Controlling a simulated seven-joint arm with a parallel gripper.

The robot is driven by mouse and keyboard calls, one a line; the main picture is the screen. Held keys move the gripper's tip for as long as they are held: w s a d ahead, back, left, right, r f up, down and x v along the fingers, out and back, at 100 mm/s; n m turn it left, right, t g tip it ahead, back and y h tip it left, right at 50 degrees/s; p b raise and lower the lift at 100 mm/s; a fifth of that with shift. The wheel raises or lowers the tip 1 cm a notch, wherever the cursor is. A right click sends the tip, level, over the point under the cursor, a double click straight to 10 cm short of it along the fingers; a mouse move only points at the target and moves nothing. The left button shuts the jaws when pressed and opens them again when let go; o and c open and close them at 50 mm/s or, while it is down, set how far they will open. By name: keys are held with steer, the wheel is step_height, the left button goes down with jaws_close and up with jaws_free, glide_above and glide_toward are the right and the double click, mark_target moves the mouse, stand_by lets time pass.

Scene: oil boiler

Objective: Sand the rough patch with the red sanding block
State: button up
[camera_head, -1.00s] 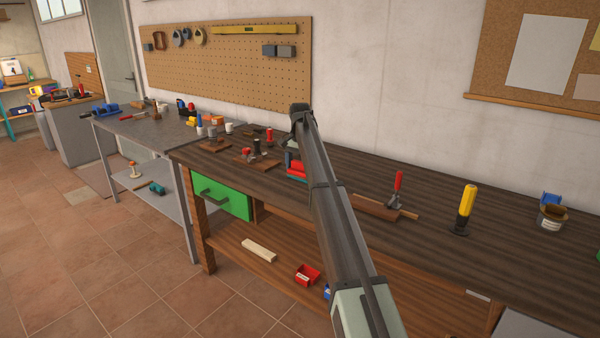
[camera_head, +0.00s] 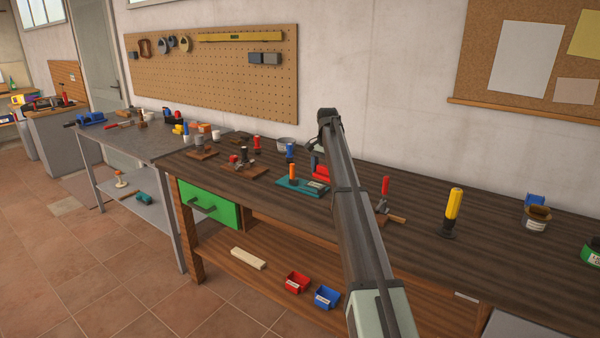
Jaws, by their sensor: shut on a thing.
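My arm reaches over the dark wooden bench, and its links cover much of the work area. My gripper (camera_head: 318,151) shows only in part, left of the arm's far end, and points down. It is shut on the red sanding block (camera_head: 321,172), of which a red part shows beside the arm, above or near a teal plate. I cannot tell whether the block touches anything. A brown wooden strip (camera_head: 397,218) shows right of the arm, by a red-handled clamp (camera_head: 384,193). The board there is mostly hidden behind the arm, and I cannot make out the rough patch.
A teal plate (camera_head: 292,187) with an orange-handled clamp stands left of the arm. More clamps on wooden boards (camera_head: 244,168) stand farther left. A yellow-handled tool (camera_head: 452,210) and a can (camera_head: 536,217) stand at right. Bench top between them is clear.

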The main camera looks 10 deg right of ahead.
steer(key=s+d+n, duration=0.1)
steer(key=s+d, duration=0.8)
steer(key=s, duration=0.1)
steer(key=shift+s+d+f+n, duration=0.15)
steer(key=shift+d+f+n, duration=0.15)
steer(key=shift+d+f, duration=0.1)
steer(key=shift+f, duration=3.05)
steer(key=shift+w+a+f, duration=0.25)
steer(key=shift+w+f, duration=0.05)
steer(key=shift+f, duration=0.15)
steer(key=shift+w+a+f, duration=0.2)
steer(key=shift+w+f, duration=0.05)
steer(key=shift+f, duration=0.15)
steer(key=shift+c, duration=0.4)
steer(key=shift+w+a, duration=2.4)
steer(key=shift+s+d, duration=2.95)
steer(key=shift+s, duration=0.1)
step_height(320, 180, up, 3)
steer(key=shift+w+r, duration=0.1)
steer(key=shift+w, duration=0.05)
steer(key=shift+a+r, duration=0.1)
steer(key=shift+r, duration=2.35)
